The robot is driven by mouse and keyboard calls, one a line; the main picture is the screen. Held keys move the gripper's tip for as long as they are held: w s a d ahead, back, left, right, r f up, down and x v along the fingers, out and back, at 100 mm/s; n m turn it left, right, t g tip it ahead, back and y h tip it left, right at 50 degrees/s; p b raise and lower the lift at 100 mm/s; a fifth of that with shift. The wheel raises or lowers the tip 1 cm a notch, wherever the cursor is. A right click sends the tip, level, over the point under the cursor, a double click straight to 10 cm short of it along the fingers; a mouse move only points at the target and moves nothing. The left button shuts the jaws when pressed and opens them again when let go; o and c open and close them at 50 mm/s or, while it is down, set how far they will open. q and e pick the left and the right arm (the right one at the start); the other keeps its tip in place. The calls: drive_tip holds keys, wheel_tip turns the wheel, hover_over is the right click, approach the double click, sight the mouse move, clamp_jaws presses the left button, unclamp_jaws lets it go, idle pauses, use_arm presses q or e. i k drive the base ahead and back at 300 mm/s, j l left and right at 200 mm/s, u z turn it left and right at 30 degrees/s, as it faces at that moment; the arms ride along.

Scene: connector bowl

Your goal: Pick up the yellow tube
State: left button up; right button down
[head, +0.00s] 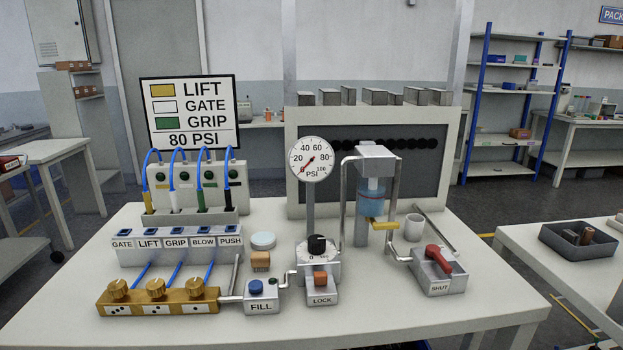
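The yellow tube (149,203) stands nearly upright at the left end of a grey holder (190,220) on the table. A blue hose arches from its top to the light panel (215,178) behind it. The white tube (173,199), green tube (201,197) and black tube (227,196) stand to its right in the same row, each with a blue hose. Their lower ends are hidden in the holder. Neither of my grippers shows in the head view.
Labelled sockets (175,242) and a brass block with knobs (157,299) lie in front of the holder. The sign (190,115) rises behind. A gauge (310,160), FILL block (262,297), LOCK block (321,287) and SHUT lever box (437,270) stand to the right. The table's front right is clear.

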sight(146, 195)
drive_tip(key=i+j+u, duration=0.15)
drive_tip(key=j+u, duration=0.2)
drive_tip(key=i+j+u, duration=0.3)
drive_tip(key=j+u, duration=0.15)
drive_tip(key=j, duration=0.25)
drive_tip(key=i+j+u, duration=0.15)
drive_tip(key=j, duration=0.25)
drive_tip(key=i+j+u, duration=0.15)
drive_tip(key=j, duration=0.2)
drive_tip(key=i+j+u, duration=0.15)
drive_tip(key=j, duration=0.25)
drive_tip(key=i+j+u, duration=0.4)
drive_tip(key=i+j, duration=0.25)
drive_tip(key=i+j+z, duration=0.1)
drive_tip(key=i, duration=0.3)
drive_tip(key=i+j+z, duration=0.15)
drive_tip(key=i, duration=0.2)
drive_tip(key=i+j+z, duration=0.1)
drive_tip(key=i, duration=0.3)
